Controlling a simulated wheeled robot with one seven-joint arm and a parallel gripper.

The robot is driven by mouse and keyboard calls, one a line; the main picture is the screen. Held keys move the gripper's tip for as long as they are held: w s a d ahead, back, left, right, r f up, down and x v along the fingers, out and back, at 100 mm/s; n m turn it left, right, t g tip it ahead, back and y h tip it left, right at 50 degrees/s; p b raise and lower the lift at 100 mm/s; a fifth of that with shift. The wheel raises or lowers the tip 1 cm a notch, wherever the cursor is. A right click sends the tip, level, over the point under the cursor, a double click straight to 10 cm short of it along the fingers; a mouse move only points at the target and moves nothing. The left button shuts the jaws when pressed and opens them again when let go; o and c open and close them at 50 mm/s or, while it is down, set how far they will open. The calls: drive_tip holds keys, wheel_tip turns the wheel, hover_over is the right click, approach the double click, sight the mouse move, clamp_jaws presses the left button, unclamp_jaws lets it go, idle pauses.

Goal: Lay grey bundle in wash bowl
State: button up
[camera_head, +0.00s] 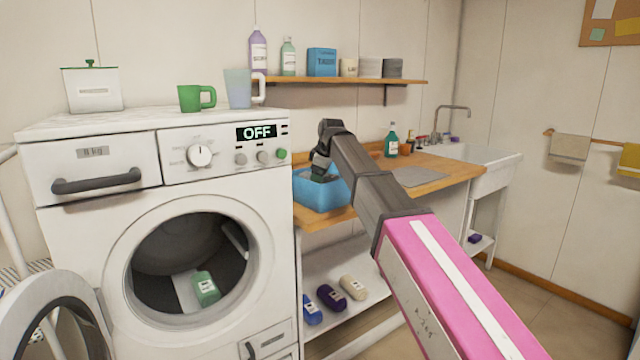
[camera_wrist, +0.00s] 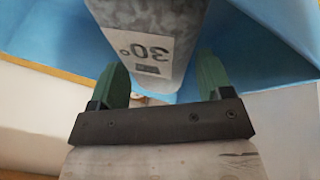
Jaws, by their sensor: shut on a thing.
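The grey bundle (camera_wrist: 130,15) has a white label reading 30° and sits between the green fingers of my gripper (camera_wrist: 162,78) in the wrist view. My gripper is shut on it. The blue wash bowl (camera_head: 313,197) stands at the left end of the wooden counter in the head view. Its blue walls also surround the bundle in the wrist view (camera_wrist: 45,35). In the head view my gripper (camera_head: 321,172) points down at the bowl's opening, and the bundle is mostly hidden there. I cannot tell whether the bundle touches the bowl's floor.
Several rolled bundles (camera_head: 331,297) lie on the shelf below the counter. A grey mat (camera_head: 420,176) and a teal bottle (camera_head: 392,142) are right of the bowl.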

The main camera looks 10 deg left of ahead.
drive_tip(key=shift+f, duration=1.5)
drive_tip(key=o, duration=1.1)
drive_tip(key=v, duration=1.2)
